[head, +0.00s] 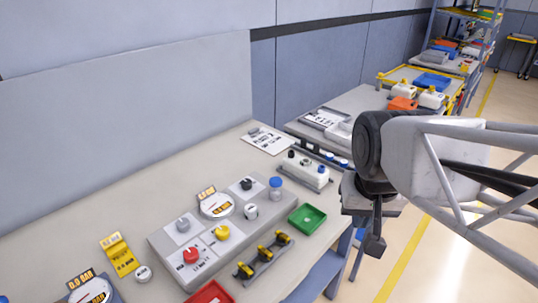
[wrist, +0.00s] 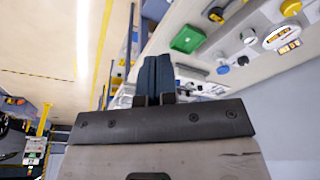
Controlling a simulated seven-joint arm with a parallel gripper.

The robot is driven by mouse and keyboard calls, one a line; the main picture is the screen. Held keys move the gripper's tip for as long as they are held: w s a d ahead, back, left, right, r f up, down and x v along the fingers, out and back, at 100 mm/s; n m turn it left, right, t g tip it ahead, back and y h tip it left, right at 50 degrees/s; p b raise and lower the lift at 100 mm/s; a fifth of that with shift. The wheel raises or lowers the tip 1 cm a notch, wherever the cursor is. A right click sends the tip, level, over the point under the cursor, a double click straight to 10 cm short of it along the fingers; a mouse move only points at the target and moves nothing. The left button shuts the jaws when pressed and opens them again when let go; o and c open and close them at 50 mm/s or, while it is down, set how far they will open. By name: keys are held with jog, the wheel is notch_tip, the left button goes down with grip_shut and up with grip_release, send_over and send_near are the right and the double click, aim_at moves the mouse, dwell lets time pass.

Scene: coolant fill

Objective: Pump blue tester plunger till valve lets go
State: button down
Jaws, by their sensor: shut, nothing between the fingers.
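A blue round cap (head: 276,182) on a pale body stands at the back right of the grey panel; it also shows in the wrist view (wrist: 223,69). A gauge with a blue rim (head: 91,291) and a bar readout is cut off at the bottom left of the head view. Which blue part is the tester plunger, I cannot tell. No valve can be made out for certain. My gripper (head: 375,246) hangs right of the bench edge, over the aisle, apart from both blue parts. Its fingers (wrist: 158,76) are together and empty.
The grey panel (head: 160,243) carries red, yellow, grey and black knobs and a white gauge (head: 216,206). A green tray (head: 307,218), a rack with yellow-handled parts (head: 263,256) and a red tray (head: 210,294) lie near the front edge. A white block (head: 303,170) stands behind.

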jog(key=w+a+r+m+g, duration=0.1)
jog(key=w+a+m, duration=0.15)
jog(key=w, duration=0.55)
jog(key=w+a+r+m, duration=0.2)
jog(key=w+a, duration=0.1)
jog(key=w, duration=0.4)
jog(key=m+g, duration=0.1)
jog(key=m, duration=0.2)
send_over(276, 180)
notch_tip(276, 180, down, 2)
jog(key=shift+f, duration=0.1)
notch_tip(276, 180, down, 14)
dwell(0.4)
